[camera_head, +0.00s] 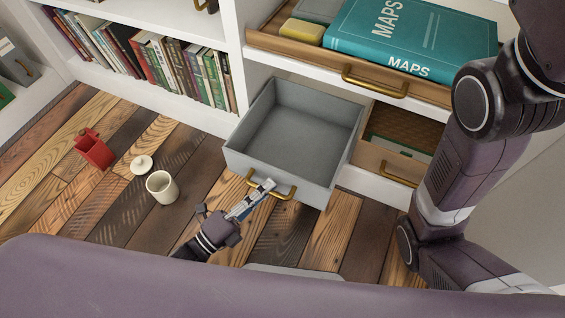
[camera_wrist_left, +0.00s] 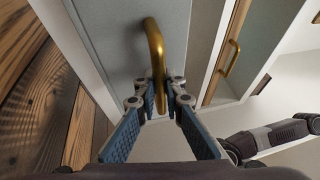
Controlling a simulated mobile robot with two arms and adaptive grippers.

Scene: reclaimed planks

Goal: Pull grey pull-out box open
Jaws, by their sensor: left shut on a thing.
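The grey pull-out box (camera_head: 291,135) stands out of the white shelf unit, and its empty inside shows. Its brass handle (camera_head: 284,189) is on the front face. In the left wrist view, the handle (camera_wrist_left: 154,52) runs down between the fingertips of my left gripper (camera_wrist_left: 160,98), against the grey front (camera_wrist_left: 120,40). My right arm shows at the right of the head view, but its gripper is out of view.
A wooden drawer above holds a teal MAPS book (camera_head: 412,40) and a yellow block (camera_head: 303,33). Another wooden drawer (camera_head: 385,165) is partly open at the right. A cream cup (camera_head: 162,188), a lid (camera_head: 141,165) and a red container (camera_head: 94,150) are on the plank floor. Books (camera_head: 180,70) fill the left shelf.

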